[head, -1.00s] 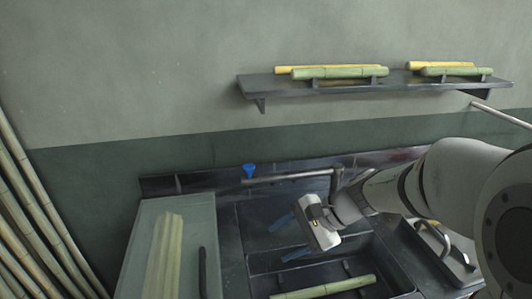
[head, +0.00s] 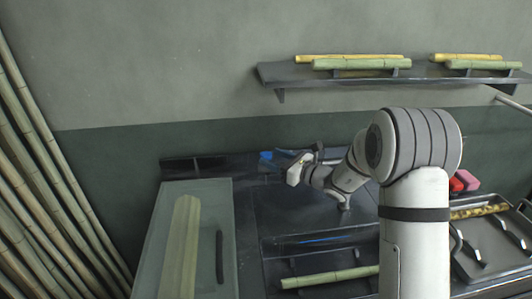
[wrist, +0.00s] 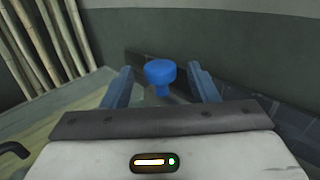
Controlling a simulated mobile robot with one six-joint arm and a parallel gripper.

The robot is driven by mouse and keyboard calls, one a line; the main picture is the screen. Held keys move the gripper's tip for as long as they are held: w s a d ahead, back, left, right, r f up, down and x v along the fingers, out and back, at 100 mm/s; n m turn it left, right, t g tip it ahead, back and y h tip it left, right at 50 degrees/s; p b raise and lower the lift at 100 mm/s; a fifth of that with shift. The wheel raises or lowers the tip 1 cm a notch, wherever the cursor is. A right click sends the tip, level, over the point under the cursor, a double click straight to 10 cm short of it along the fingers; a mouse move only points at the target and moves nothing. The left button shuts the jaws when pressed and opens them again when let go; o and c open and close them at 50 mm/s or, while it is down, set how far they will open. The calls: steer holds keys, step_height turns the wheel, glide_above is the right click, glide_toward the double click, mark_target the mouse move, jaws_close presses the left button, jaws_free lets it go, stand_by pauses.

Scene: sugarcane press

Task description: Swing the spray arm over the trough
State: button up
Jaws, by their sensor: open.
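The blue knob (head: 265,156) at the end of the spray arm is near the back left of the counter. The rest of the spray arm is mostly hidden behind my arm and gripper. My gripper (head: 275,163) is at the knob, jaws pointing left. In the wrist view, the blue knob (wrist: 161,73) stands between the two blue fingers of my open gripper (wrist: 160,84), with a gap on each side. The trough (head: 276,270) is a dark basin at the front middle, with a green cane (head: 330,277) lying across it; my arm hides its right part.
Tall canes (head: 40,170) lean at far left. A wall shelf (head: 290,76) holds cane pieces.

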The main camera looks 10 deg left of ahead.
steer(key=shift+p+x, duration=0.3)
steer(key=shift+x, duration=1.45)
jaws_close()
